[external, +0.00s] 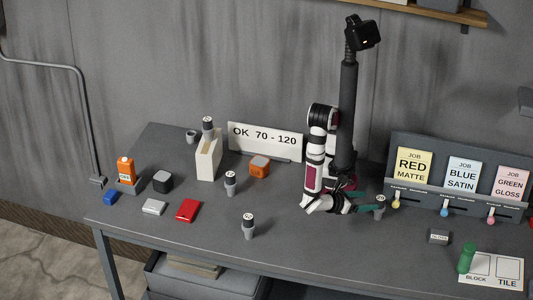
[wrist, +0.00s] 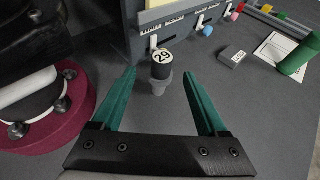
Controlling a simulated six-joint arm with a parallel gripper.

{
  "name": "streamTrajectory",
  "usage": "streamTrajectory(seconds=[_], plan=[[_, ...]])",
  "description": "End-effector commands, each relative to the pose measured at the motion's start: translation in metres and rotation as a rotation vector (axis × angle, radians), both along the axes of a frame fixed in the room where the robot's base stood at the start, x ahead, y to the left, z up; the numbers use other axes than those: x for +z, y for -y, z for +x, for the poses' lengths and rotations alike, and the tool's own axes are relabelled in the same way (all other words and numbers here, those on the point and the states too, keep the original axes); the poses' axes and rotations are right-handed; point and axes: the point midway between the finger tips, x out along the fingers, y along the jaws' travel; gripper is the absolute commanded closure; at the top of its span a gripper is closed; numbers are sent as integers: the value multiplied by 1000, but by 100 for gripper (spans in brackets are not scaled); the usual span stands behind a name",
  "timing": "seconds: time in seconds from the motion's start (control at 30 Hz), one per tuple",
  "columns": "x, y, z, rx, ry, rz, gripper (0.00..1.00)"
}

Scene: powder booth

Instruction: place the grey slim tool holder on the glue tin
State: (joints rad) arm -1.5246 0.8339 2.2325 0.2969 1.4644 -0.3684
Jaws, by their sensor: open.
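A slim grey holder (wrist: 159,86) with a black white-topped cylinder (wrist: 162,66) marked 29 stands upright in the wrist view; it also shows at the right of my arm in the external view (external: 379,213). My gripper (wrist: 159,73) is open, its green fingers on either side of this holder near the tips, with gaps visible. In the external view my gripper (external: 366,202) is low over the table. Similar holders stand at the middle (external: 230,190) and front (external: 248,234). I cannot tell for certain which thing is the glue tin.
A job-card rack (external: 440,208) stands behind the holder. A small grey block (external: 438,237), a green cylinder (external: 466,258) and a printed card (external: 510,270) lie to the right. Left are a beige stand (external: 208,158), an orange bottle (external: 125,170) and several small blocks. The front middle has free room.

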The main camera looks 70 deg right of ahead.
Motion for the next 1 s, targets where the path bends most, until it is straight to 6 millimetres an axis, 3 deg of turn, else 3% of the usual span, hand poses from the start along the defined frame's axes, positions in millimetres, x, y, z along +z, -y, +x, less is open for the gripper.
streamTrajectory(seconds=[0.4,0.63,1.0], plan=[[-28,41,-45,1,0,-2,24],[-29,43,-47,-1,0,1,24],[-29,43,-47,-1,0,1,89]])
